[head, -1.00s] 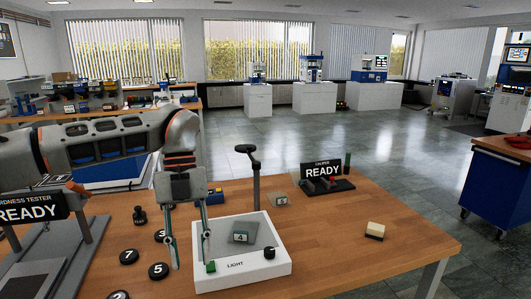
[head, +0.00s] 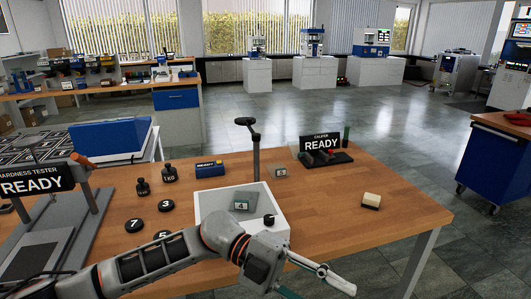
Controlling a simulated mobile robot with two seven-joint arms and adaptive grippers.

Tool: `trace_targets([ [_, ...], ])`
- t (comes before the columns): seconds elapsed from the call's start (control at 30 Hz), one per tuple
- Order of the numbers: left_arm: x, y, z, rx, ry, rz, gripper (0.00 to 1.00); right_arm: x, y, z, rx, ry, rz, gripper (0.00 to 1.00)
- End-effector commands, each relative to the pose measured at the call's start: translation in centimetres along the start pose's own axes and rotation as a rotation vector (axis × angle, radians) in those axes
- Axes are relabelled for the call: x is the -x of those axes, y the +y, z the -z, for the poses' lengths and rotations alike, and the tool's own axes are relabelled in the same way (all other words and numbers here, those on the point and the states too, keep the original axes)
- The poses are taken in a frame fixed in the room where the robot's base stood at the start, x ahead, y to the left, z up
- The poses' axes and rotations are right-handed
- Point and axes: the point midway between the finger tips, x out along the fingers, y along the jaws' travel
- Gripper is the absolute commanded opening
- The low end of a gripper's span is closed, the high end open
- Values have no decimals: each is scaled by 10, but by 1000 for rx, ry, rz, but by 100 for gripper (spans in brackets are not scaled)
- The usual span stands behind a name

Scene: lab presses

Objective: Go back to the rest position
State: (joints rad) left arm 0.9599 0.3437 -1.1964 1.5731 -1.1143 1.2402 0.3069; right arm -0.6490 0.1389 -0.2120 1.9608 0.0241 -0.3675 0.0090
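My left arm comes in low from the left across the front of the table. Its gripper (head: 316,287) points right at the bottom of the view, in front of the light box. Its fingers are spread apart, with nothing seen between them; the lower finger is partly cut off by the frame edge. My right gripper is not in view. The white light box (head: 206,201) stands on the table with a grey block marked 4 (head: 241,205) on its top.
A post (head: 256,160) rises behind the light box. The caliper stand (head: 325,158) and a cream block (head: 371,201) are at the right. The table's right side is mostly clear.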

Motion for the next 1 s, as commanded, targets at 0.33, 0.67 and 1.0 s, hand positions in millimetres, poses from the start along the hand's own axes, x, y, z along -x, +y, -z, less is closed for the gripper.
trace_targets([
  [0.33,19,-42,-27,106,-174,691,33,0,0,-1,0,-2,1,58],
  [0.67,120,35,-82,414,-569,1179,33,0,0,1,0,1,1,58],
  [1.0,198,232,-84,855,-1036,1391,33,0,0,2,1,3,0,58],
])
